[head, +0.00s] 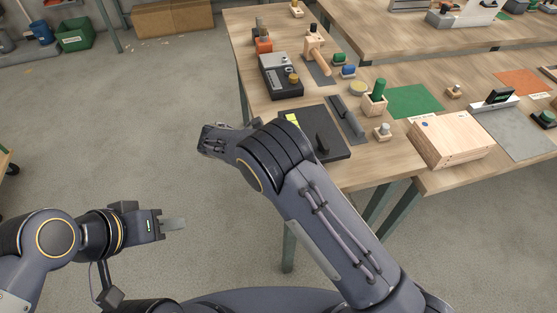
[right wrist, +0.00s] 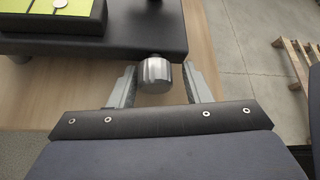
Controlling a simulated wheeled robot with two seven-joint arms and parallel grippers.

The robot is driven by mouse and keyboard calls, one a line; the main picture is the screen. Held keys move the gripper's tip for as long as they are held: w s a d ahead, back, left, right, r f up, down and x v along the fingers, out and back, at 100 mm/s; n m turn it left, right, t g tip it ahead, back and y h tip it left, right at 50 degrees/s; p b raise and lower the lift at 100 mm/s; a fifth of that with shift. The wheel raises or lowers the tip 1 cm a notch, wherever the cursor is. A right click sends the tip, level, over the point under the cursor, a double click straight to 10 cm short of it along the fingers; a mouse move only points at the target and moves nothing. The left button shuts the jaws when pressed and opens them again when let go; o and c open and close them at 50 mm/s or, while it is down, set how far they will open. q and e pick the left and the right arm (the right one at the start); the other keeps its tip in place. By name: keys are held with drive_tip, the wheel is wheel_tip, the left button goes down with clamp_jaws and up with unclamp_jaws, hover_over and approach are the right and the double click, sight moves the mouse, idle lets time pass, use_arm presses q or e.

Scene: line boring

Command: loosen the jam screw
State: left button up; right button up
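A silver cylindrical knob (right wrist: 155,74), which looks like the jam screw's head, sticks out from the edge of a black block (right wrist: 125,35) in the right wrist view. My right gripper (right wrist: 160,72) is open, with one finger on each side of the knob. A gap shows between the knob and each finger, wider on the right. In the head view the black block (head: 330,143) lies on the table, partly behind my right arm, which hides the knob and right fingers. My left gripper (head: 173,224) is over the floor, away from the table; its fingers overlap side-on.
A yellow-green piece (right wrist: 58,12) sits on the black block. Around it on the table stand a dark grey box (head: 281,77), a green-topped wooden holder (head: 374,103), a small silver-topped wooden block (head: 382,132) and a large wooden box (head: 455,139).

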drive_tip(key=shift+o, duration=0.6)
drive_tip(key=shift+w+d, duration=0.45)
drive_tip(key=shift+d, duration=0.25)
drive_tip(key=s+a+b, duration=0.1)
drive_tip(key=a, duration=0.5)
drive_tip(key=shift+s+a, duration=0.25)
drive_tip(key=shift+s, duration=0.15)
drive_tip(key=shift+a, duration=0.1)
